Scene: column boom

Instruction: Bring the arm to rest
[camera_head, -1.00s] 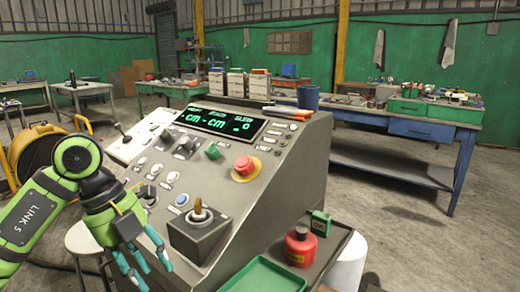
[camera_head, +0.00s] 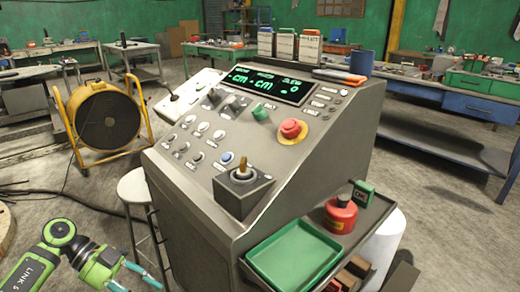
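The control console (camera_head: 215,190) stands in the middle with a lit green display (camera_head: 268,85). My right arm is not in view.
A yellow drum fan (camera_head: 107,118) and a stool (camera_head: 135,188) stand left of the console. A green tray (camera_head: 295,252), a red can (camera_head: 341,214) and a white cylinder (camera_head: 385,245) are at the lower right. Blue workbenches (camera_head: 440,140) stand behind right.

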